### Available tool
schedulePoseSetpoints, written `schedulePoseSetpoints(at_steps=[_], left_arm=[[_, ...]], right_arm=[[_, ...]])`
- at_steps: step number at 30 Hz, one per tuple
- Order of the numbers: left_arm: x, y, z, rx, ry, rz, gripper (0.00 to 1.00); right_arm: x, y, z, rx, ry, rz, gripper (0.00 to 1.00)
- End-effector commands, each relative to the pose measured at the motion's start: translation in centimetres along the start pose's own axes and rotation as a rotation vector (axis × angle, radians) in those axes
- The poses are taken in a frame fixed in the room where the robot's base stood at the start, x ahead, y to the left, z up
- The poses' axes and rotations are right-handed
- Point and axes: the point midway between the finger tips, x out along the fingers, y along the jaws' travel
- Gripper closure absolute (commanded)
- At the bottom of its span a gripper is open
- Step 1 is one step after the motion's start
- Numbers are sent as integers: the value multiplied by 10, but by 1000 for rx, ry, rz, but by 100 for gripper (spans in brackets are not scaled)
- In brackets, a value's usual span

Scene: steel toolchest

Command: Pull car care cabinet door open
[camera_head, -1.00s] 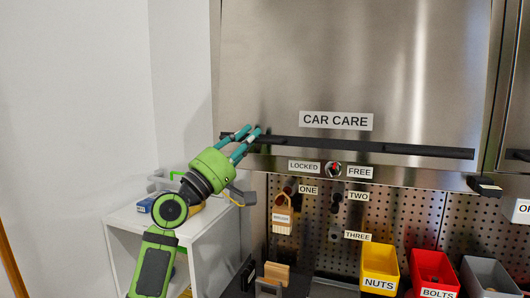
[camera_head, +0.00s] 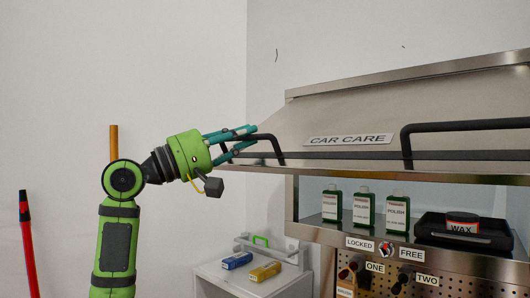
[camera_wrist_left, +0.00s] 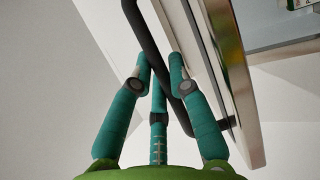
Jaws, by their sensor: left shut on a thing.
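The car care cabinet door (camera_head: 340,118) is tilted up and outward, with its CAR CARE label (camera_head: 350,139) facing upward. It carries a black handle (camera_head: 275,147) at its left end and another black handle (camera_head: 460,126) further right. My left gripper (camera_head: 248,140) is shut on the left handle, its teal fingers around the bar. In the left wrist view the black bar (camera_wrist_left: 150,40) runs between the fingers, beside the tilted door (camera_wrist_left: 208,60). The cabinet's opening shows below the door. My right gripper is not in view.
Several green polish bottles (camera_head: 362,206) and a wax tin (camera_head: 462,222) in a black tray stand inside the cabinet. A knob (camera_head: 386,250) sits below, between LOCKED and FREE. A white shelf unit (camera_head: 250,283) stands lower left. The wall beside my arm is bare.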

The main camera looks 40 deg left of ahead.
Motion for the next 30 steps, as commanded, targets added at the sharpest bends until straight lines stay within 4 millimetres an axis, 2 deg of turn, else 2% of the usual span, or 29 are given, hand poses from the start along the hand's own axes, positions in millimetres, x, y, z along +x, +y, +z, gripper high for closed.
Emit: schedulePoseSetpoints(at_steps=[1, 3, 12, 19, 30], left_arm=[[0, 19, -3, -6, 9, -26, 100], [-2, 31, -2, -22, 10, -59, 100], [-4, 63, -1, -68, 9, -158, 100], [-4, 70, -1, -80, 9, -190, 100], [-4, 70, -1, -81, 8, -193, 100]], right_arm=[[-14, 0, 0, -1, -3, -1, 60], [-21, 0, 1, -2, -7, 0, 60], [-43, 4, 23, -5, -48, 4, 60], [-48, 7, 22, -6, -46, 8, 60], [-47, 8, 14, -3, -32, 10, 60]])
